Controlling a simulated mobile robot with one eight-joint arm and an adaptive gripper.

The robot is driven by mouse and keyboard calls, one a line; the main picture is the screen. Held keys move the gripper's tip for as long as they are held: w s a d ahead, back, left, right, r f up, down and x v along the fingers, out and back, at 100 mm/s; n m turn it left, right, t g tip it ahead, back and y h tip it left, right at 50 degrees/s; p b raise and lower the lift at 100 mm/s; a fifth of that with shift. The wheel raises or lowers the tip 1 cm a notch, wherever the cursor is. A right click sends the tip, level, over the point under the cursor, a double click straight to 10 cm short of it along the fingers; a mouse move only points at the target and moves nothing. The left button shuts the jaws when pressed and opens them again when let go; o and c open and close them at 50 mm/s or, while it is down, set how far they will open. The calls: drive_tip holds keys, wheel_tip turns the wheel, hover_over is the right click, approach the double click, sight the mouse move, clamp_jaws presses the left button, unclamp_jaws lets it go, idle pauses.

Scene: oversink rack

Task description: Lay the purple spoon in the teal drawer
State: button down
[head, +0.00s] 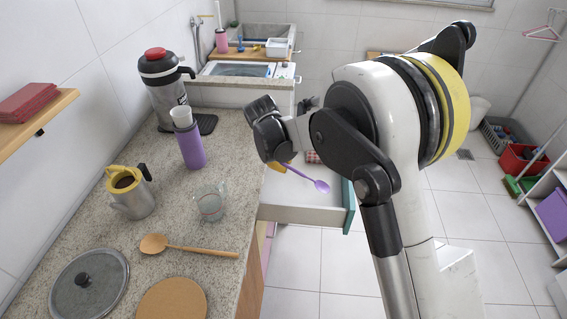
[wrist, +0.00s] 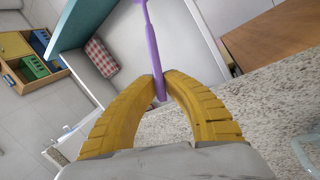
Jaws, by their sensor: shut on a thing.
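The purple spoon (head: 321,186) is in my gripper (head: 284,165). In the head view its bowl points right and appears over the open drawer. In the wrist view, the yellow fingers (wrist: 160,82) are shut on the handle (wrist: 151,45), and the bowl is cut off at the top. The teal drawer (head: 349,208) is pulled out from under the counter, with a pale inside and a teal front, which also shows in the wrist view (wrist: 82,22). The spoon seems to be held above the drawer floor; the exact height cannot be told.
A red checked cloth (wrist: 101,57) lies in the drawer. The granite counter (head: 225,236) edge runs beside it, bearing a glass bowl (head: 209,202), a purple bottle (head: 190,146), a wooden spoon (head: 190,248) and a jug (head: 131,192). Open tiled floor lies right of the drawer.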

wheel_tip(320, 180, down, 13)
drive_tip(key=b, duration=0.9)
drive_tip(key=shift+f, duration=0.1)
drive_tip(key=c, duration=1.4)
unclamp_jaws()
